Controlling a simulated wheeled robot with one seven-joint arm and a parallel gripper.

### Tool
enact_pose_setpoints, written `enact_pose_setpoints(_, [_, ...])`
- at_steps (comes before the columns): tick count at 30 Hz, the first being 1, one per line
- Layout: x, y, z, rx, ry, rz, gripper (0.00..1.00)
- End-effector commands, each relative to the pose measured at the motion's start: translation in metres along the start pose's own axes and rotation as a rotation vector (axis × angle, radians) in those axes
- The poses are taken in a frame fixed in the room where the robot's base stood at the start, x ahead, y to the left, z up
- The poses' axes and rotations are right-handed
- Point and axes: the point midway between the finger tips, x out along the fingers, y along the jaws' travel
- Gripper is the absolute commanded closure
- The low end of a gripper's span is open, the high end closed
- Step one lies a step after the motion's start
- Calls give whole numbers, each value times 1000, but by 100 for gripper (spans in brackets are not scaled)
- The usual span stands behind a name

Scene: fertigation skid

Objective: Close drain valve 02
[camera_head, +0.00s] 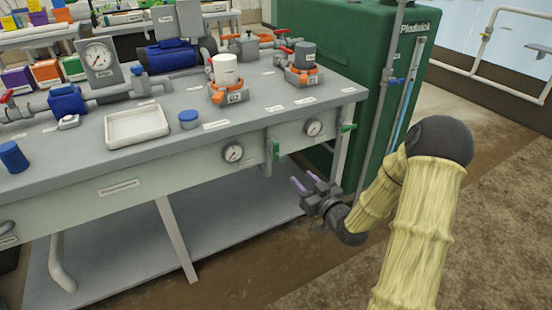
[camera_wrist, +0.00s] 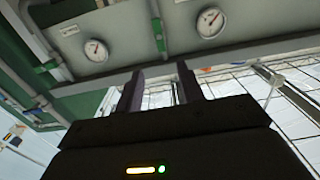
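Two green valve handles sit on the front panel of the skid bench. One handle (camera_head: 276,152) is upright, between the two panel gauges; in the wrist view it is at the top middle (camera_wrist: 158,35). The other handle (camera_head: 348,127) lies roughly sideways near the right corner; in the wrist view it is at the left (camera_wrist: 45,67). I cannot read which label is drain valve 02. My gripper (camera_head: 303,180) is in front of and below the panel, apart from both handles. In the wrist view its two fingers (camera_wrist: 160,75) are spread with nothing between them.
Two round gauges, left (camera_head: 233,152) and right (camera_head: 313,128), flank the upright handle. A grey bench leg (camera_head: 176,240) and lower shelf (camera_head: 120,265) are below. A green tank (camera_head: 340,60) stands behind the right end. The floor in front is clear.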

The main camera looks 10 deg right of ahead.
Motion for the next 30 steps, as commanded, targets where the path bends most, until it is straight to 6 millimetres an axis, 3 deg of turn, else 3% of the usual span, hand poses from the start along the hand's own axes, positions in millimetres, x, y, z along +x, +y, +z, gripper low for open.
enact_pose_setpoints(14, [7, 1, -1, -1, 12, 0, 62])
enact_pose_setpoints(20, [33, 0, -1, 0, 14, -1, 62])
enact_pose_setpoints(30, [93, 0, -1, 1, 12, 0, 62])
